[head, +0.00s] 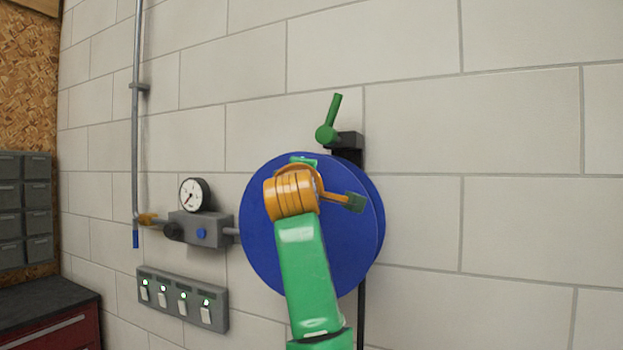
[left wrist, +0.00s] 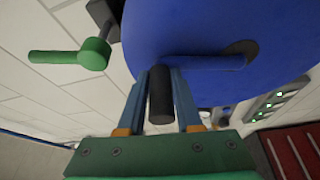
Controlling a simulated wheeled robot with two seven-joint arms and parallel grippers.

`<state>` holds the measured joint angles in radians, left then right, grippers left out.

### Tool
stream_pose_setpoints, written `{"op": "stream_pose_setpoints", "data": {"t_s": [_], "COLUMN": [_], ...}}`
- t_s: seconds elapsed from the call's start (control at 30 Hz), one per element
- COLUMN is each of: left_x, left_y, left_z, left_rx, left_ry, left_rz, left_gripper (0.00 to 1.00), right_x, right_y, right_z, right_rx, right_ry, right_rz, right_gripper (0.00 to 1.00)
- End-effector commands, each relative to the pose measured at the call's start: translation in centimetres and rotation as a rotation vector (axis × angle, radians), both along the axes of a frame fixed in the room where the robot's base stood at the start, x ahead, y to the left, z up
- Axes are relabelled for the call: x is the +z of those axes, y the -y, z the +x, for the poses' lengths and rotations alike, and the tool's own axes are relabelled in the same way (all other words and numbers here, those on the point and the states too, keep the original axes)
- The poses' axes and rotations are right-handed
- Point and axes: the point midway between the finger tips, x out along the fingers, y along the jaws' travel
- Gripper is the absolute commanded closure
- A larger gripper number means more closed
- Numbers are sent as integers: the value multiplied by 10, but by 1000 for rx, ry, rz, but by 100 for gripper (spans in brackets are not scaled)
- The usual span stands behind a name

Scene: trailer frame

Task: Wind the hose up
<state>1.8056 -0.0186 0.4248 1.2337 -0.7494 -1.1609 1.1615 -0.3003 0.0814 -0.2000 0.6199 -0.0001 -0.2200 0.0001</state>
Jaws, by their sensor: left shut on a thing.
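The blue hose reel (head: 345,245) is a large round disc on the wall, partly covered by my left arm in the head view. Its face also fills the top of the left wrist view (left wrist: 190,25). A blue crank arm (left wrist: 205,62) runs across the face from a grey hub (left wrist: 240,50). A dark cylindrical crank handle (left wrist: 160,100) points out from the crank arm's end. My left gripper (left wrist: 162,82) is shut on this handle, a finger on each side. In the head view its fingers are hidden behind my orange wrist. A thin black hose (head: 361,315) hangs straight below the reel. My right gripper is not in view.
A green lever (head: 329,120) on a dark bracket (head: 349,142) stands above the reel. Left of it are a pressure gauge (head: 195,194), a grey valve block (head: 200,230), a vertical pipe (head: 136,110) and a switch panel (head: 182,299). The wall right of the reel is bare.

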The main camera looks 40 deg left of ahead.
Motion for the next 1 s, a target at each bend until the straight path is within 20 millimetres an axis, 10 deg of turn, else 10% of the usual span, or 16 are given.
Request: {"op": "stream_pose_setpoints", "data": {"t_s": [0.83,0.87,1.0], "left_x": [8,8,7], "left_y": [-11,-11,-12], "left_z": [-4,-4,-4], "left_rx": [-5,-5,-4], "left_ry": [45,45,41], "left_rz": [-111,-111,-113], "left_gripper": [100,58,37], "right_x": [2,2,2], "right_y": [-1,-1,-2], "right_z": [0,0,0], "right_rx": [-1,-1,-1], "right_ry": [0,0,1], "right_rz": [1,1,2], "right_gripper": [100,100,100]}}
